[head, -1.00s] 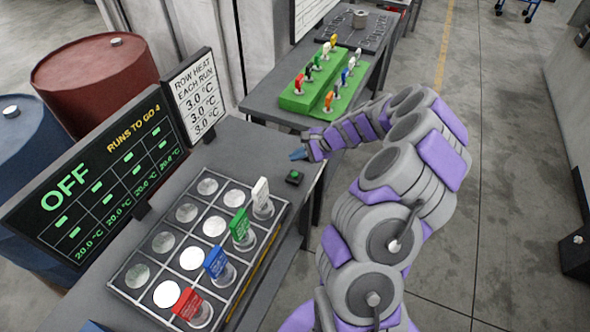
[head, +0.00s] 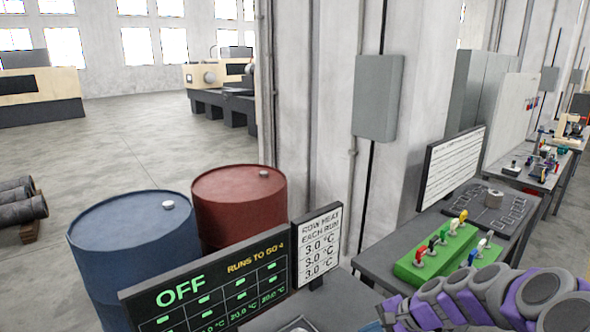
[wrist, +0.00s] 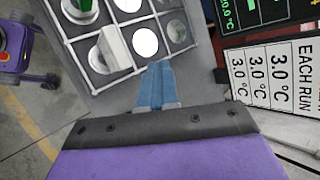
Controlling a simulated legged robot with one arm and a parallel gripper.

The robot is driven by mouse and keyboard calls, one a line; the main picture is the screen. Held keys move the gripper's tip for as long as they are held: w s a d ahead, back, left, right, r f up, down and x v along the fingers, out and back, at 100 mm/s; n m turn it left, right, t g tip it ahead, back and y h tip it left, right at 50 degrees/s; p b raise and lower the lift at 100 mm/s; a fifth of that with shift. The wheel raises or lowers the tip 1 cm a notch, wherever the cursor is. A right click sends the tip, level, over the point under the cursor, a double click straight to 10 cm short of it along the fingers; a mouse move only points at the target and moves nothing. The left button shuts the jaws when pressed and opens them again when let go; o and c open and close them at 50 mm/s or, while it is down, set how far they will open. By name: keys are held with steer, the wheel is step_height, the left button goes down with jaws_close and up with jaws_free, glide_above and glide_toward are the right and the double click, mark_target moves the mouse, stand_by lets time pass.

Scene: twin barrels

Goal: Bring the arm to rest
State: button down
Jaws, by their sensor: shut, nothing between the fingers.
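My gripper (wrist: 158,88) shows in the wrist view with its blue fingers closed together and nothing between them. It is above the grey table, beside the white-lined grid tray (wrist: 120,50), which has round discs in its cells. A green tag and a white tag stand at the tray's upper left in that view. In the head view my purple and grey arm (head: 490,298) crosses the lower right corner. The gripper's fingertips are hardly visible there, at the bottom edge.
A black OFF screen (head: 205,290) and a row-heat sign (head: 319,245) stand on the table. Blue (head: 130,245) and red (head: 240,205) barrels stand behind. A green block (head: 435,255) with coloured tags is on the far bench.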

steer(key=s+a+r+n, duration=0.1)
steer(key=a, duration=0.1)
steer(key=s+a+r+n+g, duration=0.1)
steer(key=s+a, duration=0.1)
steer(key=s+a+r+n, duration=0.1)
steer(key=s+r, duration=0.1)
steer(key=shift+s+a+g, duration=0.2)
steer(key=shift+a+g, duration=0.1)
steer(key=shift+a, duration=0.1)
steer(key=s+a+r+n+g+h, duration=0.2)
steer(key=s+a+r+n, duration=0.15)
steer(key=s, duration=0.55)
steer(key=s+d+n+h, duration=0.2)
steer(key=s+h, duration=0.1)
steer(key=s, duration=0.7)
steer(key=s+d+n+g+h, duration=0.1)
steer(key=s+d+n+h, duration=0.1)
steer(key=s, duration=0.8)
steer(key=shift+s+d+n+g+h, duration=0.15)
steer(key=shift+s+n+g+h, duration=0.15)
steer(key=shift+n+h, duration=0.15)
